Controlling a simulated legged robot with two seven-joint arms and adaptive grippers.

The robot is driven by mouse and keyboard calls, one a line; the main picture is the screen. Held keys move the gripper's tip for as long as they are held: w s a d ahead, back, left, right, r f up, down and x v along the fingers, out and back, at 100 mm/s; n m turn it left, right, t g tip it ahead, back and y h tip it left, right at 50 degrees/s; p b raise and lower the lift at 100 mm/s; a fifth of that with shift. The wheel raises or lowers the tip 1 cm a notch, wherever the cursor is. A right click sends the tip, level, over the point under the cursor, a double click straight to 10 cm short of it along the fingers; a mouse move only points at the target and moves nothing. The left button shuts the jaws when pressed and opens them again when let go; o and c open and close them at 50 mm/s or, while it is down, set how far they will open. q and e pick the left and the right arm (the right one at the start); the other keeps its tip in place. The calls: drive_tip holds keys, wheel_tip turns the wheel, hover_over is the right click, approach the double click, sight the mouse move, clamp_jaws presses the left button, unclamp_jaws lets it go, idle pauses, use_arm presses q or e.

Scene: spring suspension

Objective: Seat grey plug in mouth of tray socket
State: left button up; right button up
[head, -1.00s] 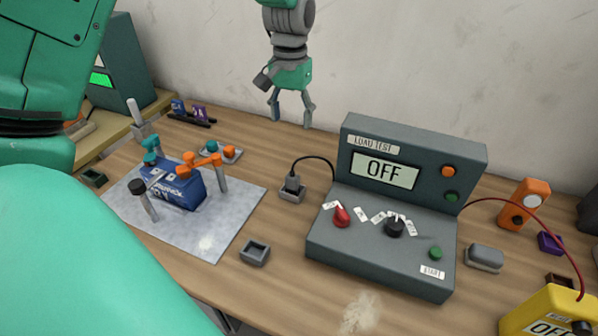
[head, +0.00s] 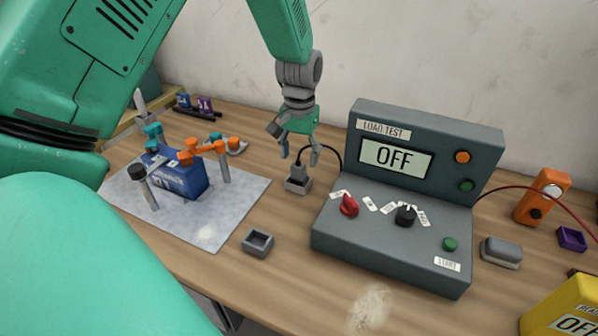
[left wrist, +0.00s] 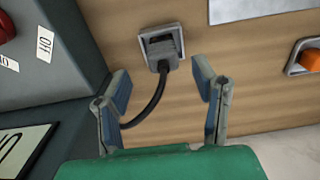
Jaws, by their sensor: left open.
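The grey plug (head: 298,172), with a black cable, stands at a small square grey holder (head: 297,188) left of the load test box. In the left wrist view the plug (left wrist: 164,63) overlaps the near edge of the holder (left wrist: 146,45); I cannot tell how deep it sits. A second square grey holder (head: 257,243) is empty, nearer the front; I cannot tell which is the tray socket. My left gripper (head: 300,159) is open and empty just above the plug, fingers pointing down. In the left wrist view the plug lies beyond the open fingertips (left wrist: 162,84). My right gripper is not in view.
The load test box (head: 392,245), reading OFF, stands close right of the plug. A blue block (head: 181,181) and orange and teal clamps (head: 222,160) occupy the grey mat (head: 205,230) at left. Bare table lies in front of the plug.

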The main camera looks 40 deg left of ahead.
sight(299, 165)
use_arm(q)
drive_tip(key=shift+d+f, duration=0.15)
drive_tip(key=shift+f, duration=0.45)
drive_tip(key=f, duration=0.3)
drive_tip(key=shift+a+f, duration=0.35)
drive_tip(key=shift+f, duration=0.05)
drive_tip(key=shift+w+a+f, duration=0.1)
drive_tip(key=shift+a+f, duration=0.15)
drive_tip(key=shift+f, duration=0.2)
drive_tip(key=shift+d+r, duration=0.2)
drive_tip(key=shift+d, duration=0.25)
drive_tip(key=c, duration=1.2)
